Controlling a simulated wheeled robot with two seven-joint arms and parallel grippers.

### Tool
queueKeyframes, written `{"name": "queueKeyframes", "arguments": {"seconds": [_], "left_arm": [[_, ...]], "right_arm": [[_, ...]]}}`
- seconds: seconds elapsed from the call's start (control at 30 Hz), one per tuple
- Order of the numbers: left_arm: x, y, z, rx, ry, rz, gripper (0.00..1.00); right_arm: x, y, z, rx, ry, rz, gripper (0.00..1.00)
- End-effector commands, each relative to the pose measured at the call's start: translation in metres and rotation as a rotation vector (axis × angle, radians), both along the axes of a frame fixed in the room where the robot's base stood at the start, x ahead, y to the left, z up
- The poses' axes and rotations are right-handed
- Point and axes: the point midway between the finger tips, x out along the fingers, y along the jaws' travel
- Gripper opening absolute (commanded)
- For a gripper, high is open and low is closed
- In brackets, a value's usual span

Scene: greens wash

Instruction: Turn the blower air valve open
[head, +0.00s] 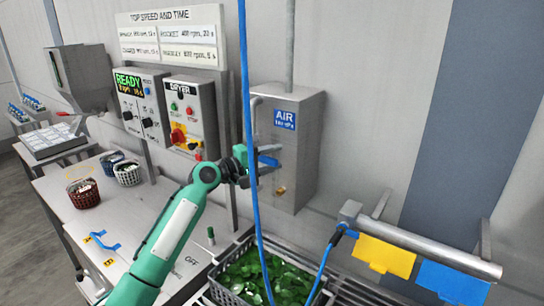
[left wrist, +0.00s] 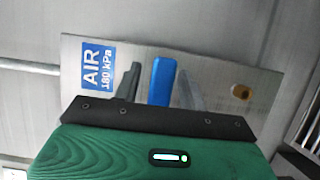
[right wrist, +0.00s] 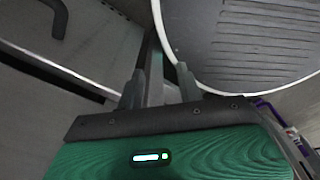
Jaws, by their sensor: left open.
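The air box (head: 300,150) is a grey metal cabinet with a blue AIR label, on the wall at the middle right of the head view. Its valve handle (left wrist: 162,82) is a blue bar in the left wrist view, lying across the box face between my finger tips. My left gripper (head: 268,160) is open, with one finger on each side of the handle; I cannot tell whether they touch it. A brass fitting (left wrist: 241,91) is to the right of the handle. My right gripper (right wrist: 161,88) is open and out of the head view.
A blue hose (head: 245,90) hangs in front of the box. A basket of greens (head: 225,285) stands below, with a metal tube (head: 420,250) carrying yellow and blue flags to the right. The dryer panel (head: 190,115) is at left.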

Motion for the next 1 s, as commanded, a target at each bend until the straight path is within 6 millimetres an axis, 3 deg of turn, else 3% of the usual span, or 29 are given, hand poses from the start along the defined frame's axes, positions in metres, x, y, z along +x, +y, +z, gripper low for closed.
{"name": "queueKeyframes", "arguments": {"seconds": [0.17, 0.4, 0.77, 1.0], "left_arm": [[0.0, 0.0, 0.0, 0.0, 0.0, 0.0, 0.42], [0.0, 0.0, 0.0, 0.0, 0.0, 0.0, 0.0], [0.0, 0.0, 0.003, -0.027, 0.018, -0.001, 0.0], [0.0, 0.0, 0.015, -0.136, 0.09, -0.001, 0.0]], "right_arm": [[0.0, 0.002, 0.0, 0.002, 0.0, -0.001, 0.36], [0.0, 0.006, 0.0, 0.006, 0.0, -0.002, 0.36], [0.0, 0.006, 0.001, 0.006, 0.0, -0.001, 0.36], [0.0, 0.003, 0.007, 0.003, 0.001, -0.001, 0.36]]}}
